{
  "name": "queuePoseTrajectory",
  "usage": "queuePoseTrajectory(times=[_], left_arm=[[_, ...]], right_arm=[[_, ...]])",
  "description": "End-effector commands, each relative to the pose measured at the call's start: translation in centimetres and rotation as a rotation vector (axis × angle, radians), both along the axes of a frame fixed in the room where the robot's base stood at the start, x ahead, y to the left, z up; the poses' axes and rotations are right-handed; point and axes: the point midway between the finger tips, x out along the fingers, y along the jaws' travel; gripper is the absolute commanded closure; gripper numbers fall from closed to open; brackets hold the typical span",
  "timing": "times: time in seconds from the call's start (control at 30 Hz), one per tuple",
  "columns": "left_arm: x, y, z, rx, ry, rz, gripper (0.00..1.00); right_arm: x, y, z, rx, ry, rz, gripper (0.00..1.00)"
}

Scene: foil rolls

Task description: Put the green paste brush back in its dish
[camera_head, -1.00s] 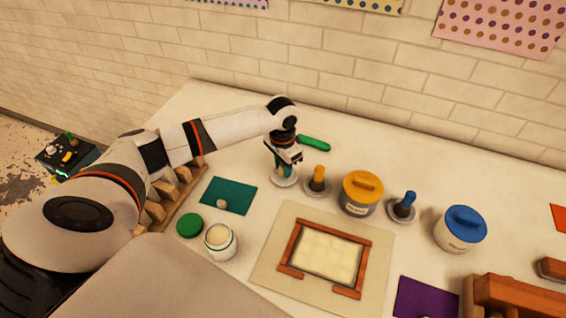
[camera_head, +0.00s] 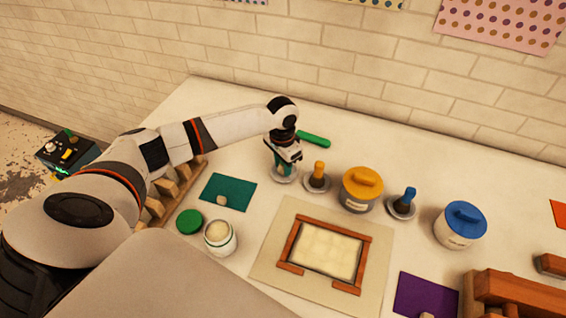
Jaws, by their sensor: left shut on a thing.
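My left gripper (camera_head: 287,160) points down over a small pale dish (camera_head: 286,179) at the back left of the table. It is shut on the green paste brush (camera_head: 284,169), whose handle shows only partly between the fingers. The brush looks upright, with its lower end at or just above the dish; I cannot tell whether it touches the dish bottom. My right gripper is not in view.
An orange brush in a dish (camera_head: 317,178) stands just right of my gripper. Beyond are a yellow-lidded jar (camera_head: 361,189), a blue brush (camera_head: 404,203) and a blue-lidded jar (camera_head: 461,225). An open jar (camera_head: 220,238) and wooden frame (camera_head: 325,251) are in front.

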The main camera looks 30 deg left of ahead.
Motion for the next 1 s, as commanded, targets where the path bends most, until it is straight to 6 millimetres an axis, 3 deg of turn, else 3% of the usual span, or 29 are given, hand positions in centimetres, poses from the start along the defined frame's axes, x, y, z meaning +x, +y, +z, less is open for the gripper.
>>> queuePoseTrajectory(times=[0.93, 0.97, 1.0], left_arm=[[0.01, 0.01, -0.89, 0.0, 0.0, 0.0, 0.91], [0.01, 0.01, -0.89, 0.0, 0.0, 0.0, 0.65], [0.01, 0.01, -0.89, 0.0, 0.0, 0.0, 0.58]], right_arm=[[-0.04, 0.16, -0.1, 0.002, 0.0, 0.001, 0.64], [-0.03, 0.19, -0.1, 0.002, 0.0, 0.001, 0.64], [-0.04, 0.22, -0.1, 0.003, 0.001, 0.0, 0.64]])
